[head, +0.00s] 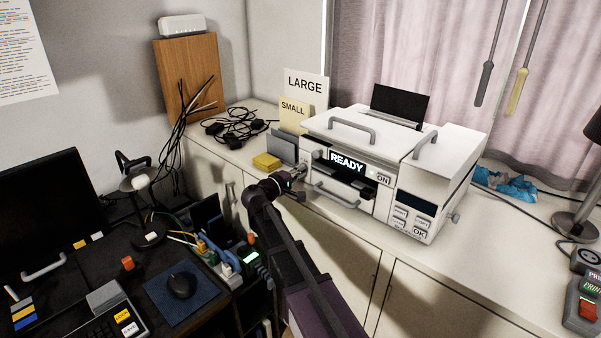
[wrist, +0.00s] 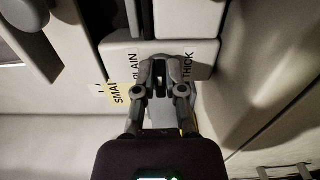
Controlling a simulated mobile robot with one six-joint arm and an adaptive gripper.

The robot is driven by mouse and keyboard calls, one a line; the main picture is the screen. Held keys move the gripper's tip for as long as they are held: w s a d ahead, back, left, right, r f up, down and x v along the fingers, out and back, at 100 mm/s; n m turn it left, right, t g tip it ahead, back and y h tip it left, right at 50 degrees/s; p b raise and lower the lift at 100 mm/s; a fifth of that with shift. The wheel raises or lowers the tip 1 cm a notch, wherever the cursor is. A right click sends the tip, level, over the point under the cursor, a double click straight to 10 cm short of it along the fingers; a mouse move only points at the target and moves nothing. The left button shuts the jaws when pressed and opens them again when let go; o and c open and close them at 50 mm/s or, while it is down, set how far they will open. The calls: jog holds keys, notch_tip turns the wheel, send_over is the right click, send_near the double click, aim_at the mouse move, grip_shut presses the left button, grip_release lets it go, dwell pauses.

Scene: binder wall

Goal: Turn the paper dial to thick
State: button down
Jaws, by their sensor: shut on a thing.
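The white printer (head: 390,150) stands on the counter with a lit READY display (head: 347,163). My gripper (head: 298,176) reaches its left front side. In the wrist view my gripper (wrist: 161,74) is shut on the paper dial (wrist: 160,72), which shows only as a small dark part between the fingers. A PLAIN label (wrist: 133,66) is left of the fingers and a THICK label (wrist: 187,68) is right of them. The fingers sit between the two labels. The dial's pointer is hidden, so I cannot tell its setting.
A drawer-like handle (head: 337,196) is just right of my gripper. A yellow block (head: 266,161) and the SMALL card (head: 293,115) stand to the left on the counter, with the LARGE card (head: 305,86) behind. Black cables (head: 238,128) lie farther left.

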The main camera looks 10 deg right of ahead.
jog(key=shift+w+r, duration=0.1)
jog(key=shift+w, duration=0.2)
jog(key=c, duration=0.7)
grip_release()
jog(key=shift+c, duration=0.2)
jog(key=shift+s, duration=0.2)
jog(key=shift+v, duration=0.8)
jog(key=v, duration=1)
jog(key=shift+a, duration=0.15)
